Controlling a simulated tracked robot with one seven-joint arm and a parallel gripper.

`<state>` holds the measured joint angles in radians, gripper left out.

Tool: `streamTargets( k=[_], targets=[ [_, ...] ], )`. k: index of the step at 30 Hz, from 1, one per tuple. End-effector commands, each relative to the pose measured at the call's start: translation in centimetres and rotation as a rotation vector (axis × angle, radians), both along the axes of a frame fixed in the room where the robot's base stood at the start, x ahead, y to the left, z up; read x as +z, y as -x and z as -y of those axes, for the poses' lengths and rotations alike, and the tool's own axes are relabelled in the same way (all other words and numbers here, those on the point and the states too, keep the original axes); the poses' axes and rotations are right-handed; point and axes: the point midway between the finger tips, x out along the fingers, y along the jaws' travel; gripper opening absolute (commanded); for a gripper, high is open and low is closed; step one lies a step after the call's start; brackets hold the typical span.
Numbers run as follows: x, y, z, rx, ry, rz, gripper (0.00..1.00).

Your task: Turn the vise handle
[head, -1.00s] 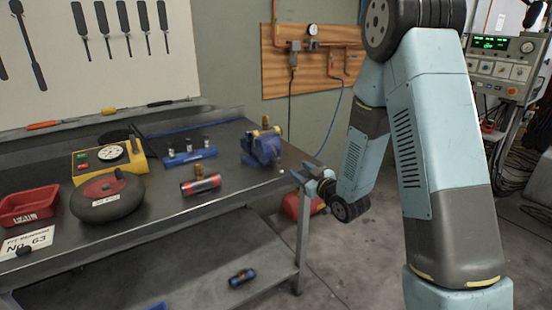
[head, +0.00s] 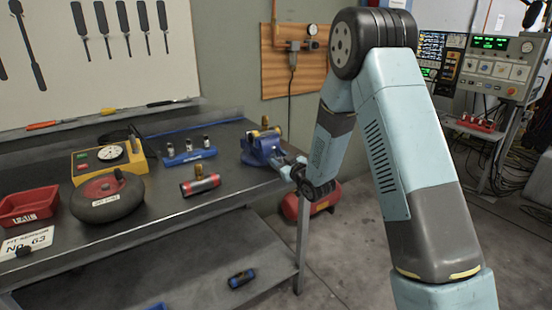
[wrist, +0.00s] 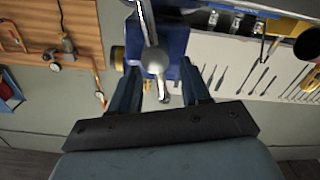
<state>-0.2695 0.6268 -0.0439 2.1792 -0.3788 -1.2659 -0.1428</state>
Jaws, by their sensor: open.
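The blue vise (head: 260,150) is mounted at the right end of the bench. In the wrist view its blue body (wrist: 172,45) fills the top middle. The vise handle (wrist: 150,30), a shiny metal bar with a rounded end, runs down the picture in front of the vise. My gripper (head: 283,163) is at the vise's right side in the head view. In the wrist view my gripper (wrist: 162,80) is open, with one dark blue finger on each side of the handle's lower end. I cannot tell whether either finger touches it.
A red tank (head: 320,198) sits on the floor behind the bench's right end.

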Motion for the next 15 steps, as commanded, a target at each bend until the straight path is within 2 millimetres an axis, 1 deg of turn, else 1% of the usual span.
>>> streamTargets(
  k=[1,6,15],
  targets=[
    [0.01,-0.44,-0.28,0.0,0.0,0.001,0.47],
    [0.04,-1.2,-0.78,-0.001,0.001,0.001,0.47],
    [0.04,-1.29,-0.89,0.0,0.0,0.0,0.47]
  ],
)
